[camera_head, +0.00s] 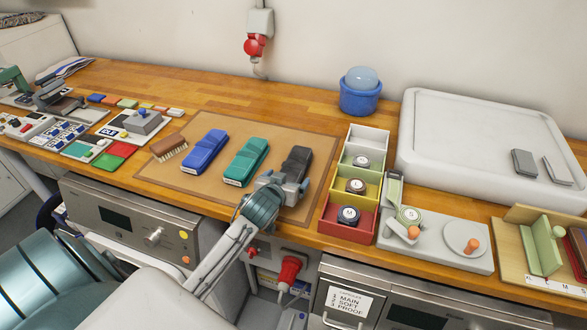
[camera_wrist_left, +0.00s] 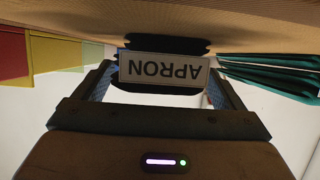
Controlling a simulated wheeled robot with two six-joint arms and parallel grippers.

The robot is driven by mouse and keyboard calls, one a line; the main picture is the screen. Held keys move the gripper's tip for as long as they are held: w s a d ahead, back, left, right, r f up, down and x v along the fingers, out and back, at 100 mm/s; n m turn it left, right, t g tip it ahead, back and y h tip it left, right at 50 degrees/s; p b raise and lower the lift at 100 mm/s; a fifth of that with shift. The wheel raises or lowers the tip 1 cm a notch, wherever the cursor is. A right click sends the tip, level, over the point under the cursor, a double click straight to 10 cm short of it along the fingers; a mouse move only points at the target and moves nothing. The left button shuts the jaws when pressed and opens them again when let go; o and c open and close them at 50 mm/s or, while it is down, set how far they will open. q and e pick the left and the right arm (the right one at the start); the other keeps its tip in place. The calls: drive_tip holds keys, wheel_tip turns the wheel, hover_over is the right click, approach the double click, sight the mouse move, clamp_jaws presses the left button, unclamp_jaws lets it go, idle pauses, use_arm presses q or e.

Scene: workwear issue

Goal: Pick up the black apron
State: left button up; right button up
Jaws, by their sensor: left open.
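The black apron (camera_head: 298,160) is a folded bundle on the tan mat (camera_head: 215,187), at the right end of a row with a teal and a blue bundle. My left gripper (camera_head: 283,184) is at its near end, open. In the left wrist view the black apron (camera_wrist_left: 163,92) shows end-on, upside down, with a white label reading APRON. The open fingers of my left gripper (camera_wrist_left: 163,85) stand on either side of this end. I cannot tell whether they touch it. My right gripper is not in view.
The teal bundle (camera_head: 246,161) lies close on the left, the blue bundle (camera_head: 205,151) beyond it. A brush (camera_head: 168,147) lies farther left. A compartment box (camera_head: 337,215) in red, yellow, green and white stands close on the right. A blue tub (camera_head: 360,97) stands behind.

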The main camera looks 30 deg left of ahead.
use_arm(q)
drive_tip(key=c, duration=1.2)
